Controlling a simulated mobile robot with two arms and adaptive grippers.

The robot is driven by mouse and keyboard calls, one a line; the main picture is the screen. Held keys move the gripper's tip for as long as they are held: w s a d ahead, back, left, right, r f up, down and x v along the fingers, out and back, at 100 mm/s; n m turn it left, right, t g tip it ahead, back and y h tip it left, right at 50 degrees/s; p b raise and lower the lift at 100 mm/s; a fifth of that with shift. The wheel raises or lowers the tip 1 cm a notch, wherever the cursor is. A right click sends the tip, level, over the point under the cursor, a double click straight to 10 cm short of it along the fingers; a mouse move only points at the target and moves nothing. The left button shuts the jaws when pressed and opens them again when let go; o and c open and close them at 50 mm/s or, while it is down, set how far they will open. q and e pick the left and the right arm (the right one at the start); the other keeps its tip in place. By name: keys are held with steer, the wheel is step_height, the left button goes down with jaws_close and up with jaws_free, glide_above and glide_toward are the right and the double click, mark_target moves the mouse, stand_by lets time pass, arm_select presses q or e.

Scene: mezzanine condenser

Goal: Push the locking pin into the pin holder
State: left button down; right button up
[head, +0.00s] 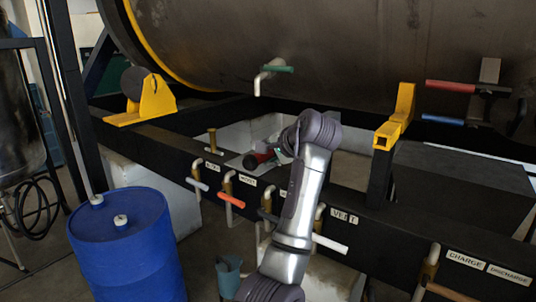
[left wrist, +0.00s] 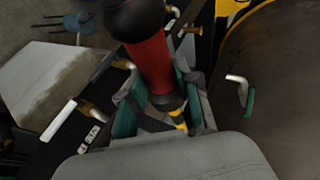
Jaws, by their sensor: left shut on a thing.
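A red cylindrical piece with a black rounded end (left wrist: 152,60), which I take to be the locking pin, is between the green-padded fingers of my left gripper (left wrist: 160,100). Its other end is dark, with a yellow part beyond it. My right gripper is not in view.
Several valve handles stick out along the black beam (head: 150,141), including an orange-red one (head: 231,200). A green-handled tap (head: 277,69) hangs from the big tank (head: 350,50) above. A blue drum (head: 125,250) stands front left. A yellow bracket (head: 395,118) rises at right.

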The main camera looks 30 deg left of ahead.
arm_select(q)
steer(key=w, duration=1.1)
steer(key=shift+w+d+r, duration=0.15)
steer(key=shift+w+d, duration=0.15)
steer(key=shift+d, duration=0.1)
stand_by(0.7)
stand_by(0.9)
